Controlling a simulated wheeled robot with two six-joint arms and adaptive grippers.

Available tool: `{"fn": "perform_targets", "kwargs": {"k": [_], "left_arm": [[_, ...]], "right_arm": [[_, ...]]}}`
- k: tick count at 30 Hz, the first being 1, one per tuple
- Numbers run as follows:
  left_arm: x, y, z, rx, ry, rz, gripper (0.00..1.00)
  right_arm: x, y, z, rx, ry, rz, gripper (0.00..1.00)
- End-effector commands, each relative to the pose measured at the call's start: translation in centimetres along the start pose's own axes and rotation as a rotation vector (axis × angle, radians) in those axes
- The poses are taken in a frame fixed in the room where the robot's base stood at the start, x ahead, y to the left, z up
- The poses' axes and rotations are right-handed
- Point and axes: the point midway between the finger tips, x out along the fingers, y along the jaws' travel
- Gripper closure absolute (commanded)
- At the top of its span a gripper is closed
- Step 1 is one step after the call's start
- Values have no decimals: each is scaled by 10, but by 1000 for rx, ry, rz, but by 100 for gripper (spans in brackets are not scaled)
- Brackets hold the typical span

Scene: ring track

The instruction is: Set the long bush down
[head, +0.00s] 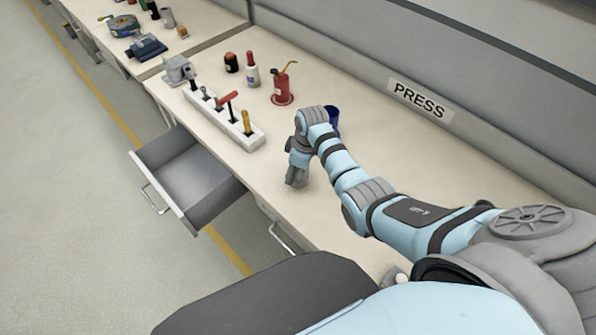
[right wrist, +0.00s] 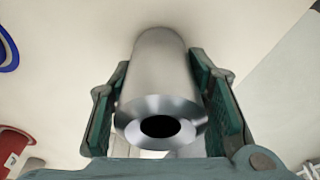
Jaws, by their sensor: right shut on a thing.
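The long bush (right wrist: 160,75) is a smooth grey metal cylinder with a dark bore in its near, chamfered end, seen in the right wrist view. My right gripper (head: 297,178) is low over the bench top in the head view. It is shut on the bush, with one green-padded finger on each side of it. The bush's far end points to the pale bench surface; I cannot tell whether it touches. In the head view the bush is too small to tell from the fingers. My left gripper is not in view.
The bench (head: 335,215) is clear around the gripper. A white tool rack (head: 236,128), a red oil can (head: 283,88) and bottles (head: 251,72) stand further back. An open drawer (head: 193,180) juts out at the left.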

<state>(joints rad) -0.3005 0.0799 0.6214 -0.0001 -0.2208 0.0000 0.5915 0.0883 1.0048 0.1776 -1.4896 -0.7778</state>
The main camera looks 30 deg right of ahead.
Motion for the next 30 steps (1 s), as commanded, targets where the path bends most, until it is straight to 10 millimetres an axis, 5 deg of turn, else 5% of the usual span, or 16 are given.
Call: {"fn": "perform_targets", "kwargs": {"k": [3,4,8,20,30], "left_arm": [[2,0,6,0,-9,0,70],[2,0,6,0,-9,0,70],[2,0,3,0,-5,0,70],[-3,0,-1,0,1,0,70],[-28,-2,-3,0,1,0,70]], "right_arm": [[4,0,0,0,0,0,96],[4,0,0,0,0,0,55],[3,0,0,0,0,0,36],[-6,0,-1,0,1,1,36],[-86,1,-1,0,3,3,36]]}}
